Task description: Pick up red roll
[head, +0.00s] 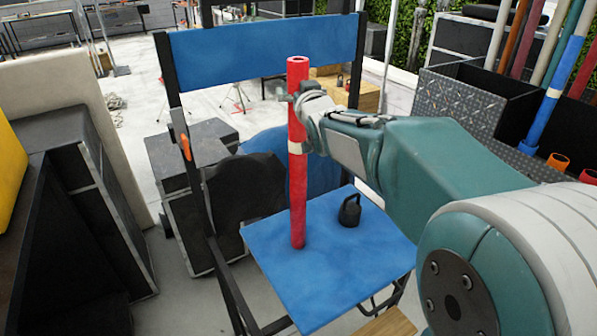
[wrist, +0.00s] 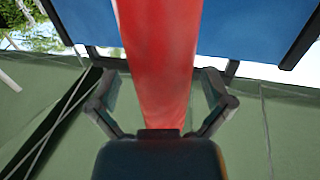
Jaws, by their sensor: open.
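The red roll (head: 297,190) is a long thin tube standing upright on the blue seat (head: 330,275) of a folding chair. A pale band shows around its middle. In the wrist view the red roll (wrist: 160,60) runs up the middle of the picture, between the two fingers. My gripper (wrist: 160,100) is open, with one finger on each side of the roll and a gap on both sides. In the head view my gripper (head: 300,105) is at the upper part of the roll, coming from the right. The gripper partly hides the roll there.
A small black kettlebell-shaped object (head: 350,210) stands on the seat, right of the roll. The chair's blue backrest (head: 225,58) is behind the roll. Black cases (head: 195,150) stand left, and a bin (head: 455,105) with coloured tubes stands right.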

